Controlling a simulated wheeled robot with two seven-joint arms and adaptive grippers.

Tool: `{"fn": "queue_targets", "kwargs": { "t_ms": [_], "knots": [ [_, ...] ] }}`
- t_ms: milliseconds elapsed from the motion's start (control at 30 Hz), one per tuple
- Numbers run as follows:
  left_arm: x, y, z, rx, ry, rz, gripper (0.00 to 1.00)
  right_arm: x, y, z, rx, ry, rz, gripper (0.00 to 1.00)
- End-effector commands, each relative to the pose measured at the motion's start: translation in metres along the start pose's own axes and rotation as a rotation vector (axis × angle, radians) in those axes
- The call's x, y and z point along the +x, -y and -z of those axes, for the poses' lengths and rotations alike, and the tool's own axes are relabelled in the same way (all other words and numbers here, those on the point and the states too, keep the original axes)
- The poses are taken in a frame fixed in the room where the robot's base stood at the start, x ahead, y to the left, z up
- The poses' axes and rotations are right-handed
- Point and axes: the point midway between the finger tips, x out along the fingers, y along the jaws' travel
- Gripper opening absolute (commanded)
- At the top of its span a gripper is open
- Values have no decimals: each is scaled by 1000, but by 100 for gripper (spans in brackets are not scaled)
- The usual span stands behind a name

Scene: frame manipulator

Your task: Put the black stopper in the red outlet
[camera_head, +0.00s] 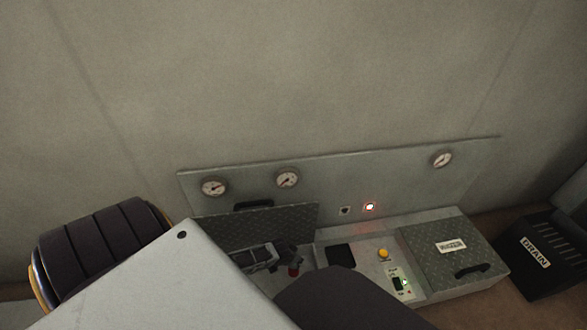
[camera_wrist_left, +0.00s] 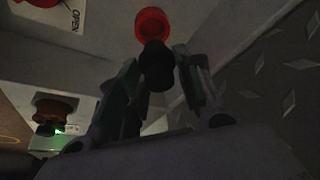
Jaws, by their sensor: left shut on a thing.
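The red outlet (camera_wrist_left: 152,24) is a round red ring at the top of the left wrist view. The black stopper (camera_wrist_left: 156,58) is a dark round piece just below the ring in the wrist view. My left gripper (camera_wrist_left: 158,78) is shut on the stopper, one finger on each side, and it also shows in the head view (camera_head: 280,258). The stopper's end is close to the ring; whether they touch I cannot tell. My right gripper is not in view.
A raised tread-plate lid (camera_head: 270,228) stands behind the gripper. To the right are a yellow button (camera_head: 383,254), a green-lit switch (camera_head: 402,283) and a closed lid (camera_head: 445,265). A black DRAIN box (camera_head: 540,258) stands far right. An OPEN label (camera_wrist_left: 74,17) is near the outlet.

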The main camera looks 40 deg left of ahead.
Motion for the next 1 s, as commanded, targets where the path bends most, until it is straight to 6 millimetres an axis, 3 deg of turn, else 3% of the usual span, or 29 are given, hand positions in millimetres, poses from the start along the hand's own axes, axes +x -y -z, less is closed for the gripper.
{"fn": "queue_targets", "kwargs": {
  "t_ms": [233, 633, 1000],
  "knots": [
    [5, 0, -2, 0, 1, 0, 15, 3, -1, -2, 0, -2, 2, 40],
    [32, 0, -13, -1, 0, 0, 15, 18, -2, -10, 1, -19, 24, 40],
    [34, 0, -14, 0, 0, 0, 15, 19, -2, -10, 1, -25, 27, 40]
  ]
}}
